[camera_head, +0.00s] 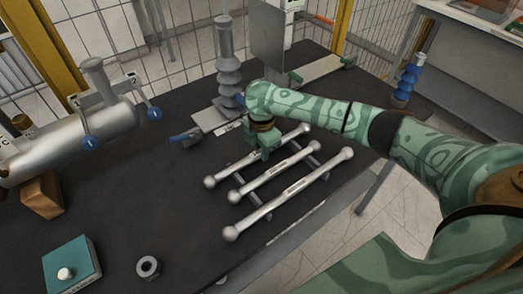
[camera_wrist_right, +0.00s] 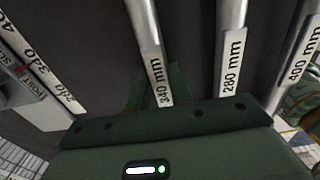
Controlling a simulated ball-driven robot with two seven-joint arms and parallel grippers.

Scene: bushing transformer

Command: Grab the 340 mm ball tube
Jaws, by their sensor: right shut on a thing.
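Three silver tubes with ball ends lie side by side on the dark table in the head view. The far one is the 340 mm ball tube (camera_head: 232,171); its label shows in the right wrist view (camera_wrist_right: 160,82). My right gripper (camera_head: 262,153) reaches down onto this tube from above, around its middle, and is shut on it. Green finger parts show beside the tube in the wrist view. The tube looks level with its neighbours; whether it is lifted I cannot tell. The 280 mm tube (camera_head: 270,177) and the longer 400 mm tube (camera_head: 290,193) lie nearer. My left gripper is not in view.
A grey ribbed bushing (camera_head: 226,65) stands behind my right gripper. A large silver cylinder (camera_head: 75,140) lies at the left near a wooden block (camera_head: 42,195). A teal box (camera_head: 72,264) and a metal ring (camera_head: 148,267) sit in front. The table between is clear.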

